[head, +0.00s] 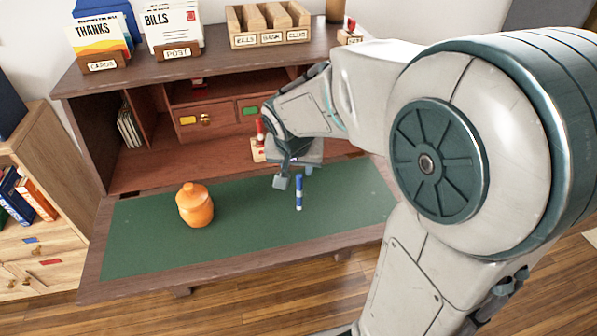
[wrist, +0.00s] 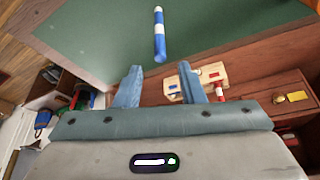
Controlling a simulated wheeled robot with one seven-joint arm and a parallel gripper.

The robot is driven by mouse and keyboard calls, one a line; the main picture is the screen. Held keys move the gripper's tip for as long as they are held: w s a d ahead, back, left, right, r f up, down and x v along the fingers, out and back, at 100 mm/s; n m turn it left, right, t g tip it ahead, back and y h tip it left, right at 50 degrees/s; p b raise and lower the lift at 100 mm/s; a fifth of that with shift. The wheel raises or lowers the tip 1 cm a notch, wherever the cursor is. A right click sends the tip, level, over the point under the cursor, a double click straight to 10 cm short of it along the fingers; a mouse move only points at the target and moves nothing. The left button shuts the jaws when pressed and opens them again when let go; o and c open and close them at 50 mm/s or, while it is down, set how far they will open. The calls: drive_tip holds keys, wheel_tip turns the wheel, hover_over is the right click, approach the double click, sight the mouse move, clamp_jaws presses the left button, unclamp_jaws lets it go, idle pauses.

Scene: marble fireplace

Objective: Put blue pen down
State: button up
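The blue pen (head: 299,192) has a white band and is over the green desk mat (head: 245,228). I cannot tell for sure whether it lies on the mat or is just above it. My gripper (head: 291,178) is right beside the pen's far end. In the wrist view, my gripper (wrist: 159,66) has its two fingers spread apart with nothing held between them. The blue pen (wrist: 159,34) shows just beyond the fingertips, pointing away from them.
An orange jar (head: 195,206) stands on the mat to the left. A wooden block (wrist: 196,80) with a red pen (head: 260,130) is behind my gripper, partly hidden in the head view. Drawers (head: 208,120) and a shelf top with card holders rise behind. The mat's front is clear.

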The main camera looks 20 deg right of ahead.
drive_tip(key=s+d+r+n+g+y, duration=0.1)
drive_tip(key=s+n, duration=0.3)
drive_tip(key=s, duration=1.2)
drive_tip(key=shift+s+d+r+g+y, duration=0.15)
drive_tip(key=shift+s+r+g+y, duration=0.15)
drive_tip(key=shift+r+y, duration=0.1)
drive_tip(key=p+v, duration=0.3)
drive_tip(key=shift+w+r, duration=0.35)
drive_tip(key=shift+w, duration=0.05)
